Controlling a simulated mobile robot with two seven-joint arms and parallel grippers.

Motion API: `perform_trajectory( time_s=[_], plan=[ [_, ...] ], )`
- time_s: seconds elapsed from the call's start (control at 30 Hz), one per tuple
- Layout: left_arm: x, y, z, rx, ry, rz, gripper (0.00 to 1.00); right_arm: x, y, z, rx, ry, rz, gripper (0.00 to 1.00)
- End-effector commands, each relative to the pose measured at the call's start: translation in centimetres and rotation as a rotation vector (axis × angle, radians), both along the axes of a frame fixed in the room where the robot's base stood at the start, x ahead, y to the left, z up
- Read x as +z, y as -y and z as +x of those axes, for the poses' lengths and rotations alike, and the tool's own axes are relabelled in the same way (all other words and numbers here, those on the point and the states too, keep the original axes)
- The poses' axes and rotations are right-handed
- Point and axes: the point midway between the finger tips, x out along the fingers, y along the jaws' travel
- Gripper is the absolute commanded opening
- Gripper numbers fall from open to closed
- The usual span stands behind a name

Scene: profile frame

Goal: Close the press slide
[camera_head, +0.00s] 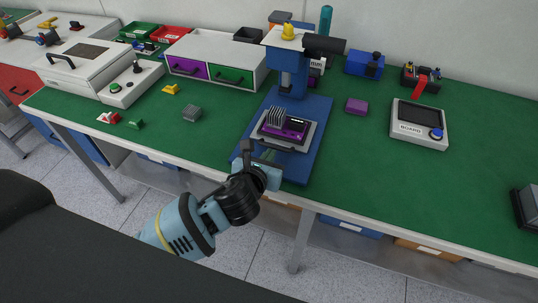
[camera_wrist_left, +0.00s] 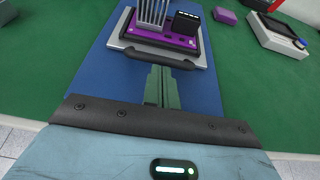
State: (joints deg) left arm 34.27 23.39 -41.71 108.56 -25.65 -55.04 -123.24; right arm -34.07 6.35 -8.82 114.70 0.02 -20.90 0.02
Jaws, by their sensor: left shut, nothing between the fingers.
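The blue press (camera_head: 290,75) stands on the green bench top, with its blue base plate (camera_head: 318,160) reaching toward the front edge. Its grey slide (camera_head: 310,143) sits out in front of the press column and carries a purple board (camera_head: 294,128) with a grey finned block and a black part. The wrist view shows the slide (camera_wrist_left: 118,35) with a dark handle bar (camera_wrist_left: 160,58) along its near edge. My left gripper (camera_head: 266,156) is shut and empty, low over the base plate. Its fingertips (camera_wrist_left: 161,75) are at the handle bar; I cannot tell whether they touch.
A purple block (camera_head: 357,106) and a board tester (camera_head: 419,124) are on the right. The front right bench is mostly clear.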

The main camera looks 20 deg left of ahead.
Motion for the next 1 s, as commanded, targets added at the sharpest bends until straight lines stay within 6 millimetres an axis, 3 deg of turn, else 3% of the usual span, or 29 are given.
perform_trajectory(
  time_s=[0.47,1.0],
  plan=[
    [0.2,0.1,0.8,0.0,0.002,0.001,0.0,0.0,-0.1,-0.5,-0.002,-0.01,0.002,0.53],
    [0.1,0.3,8.2,0.001,0.001,0.001,0.0,1.3,0.0,0.3,-0.002,0.013,0.001,0.53]
  ],
)
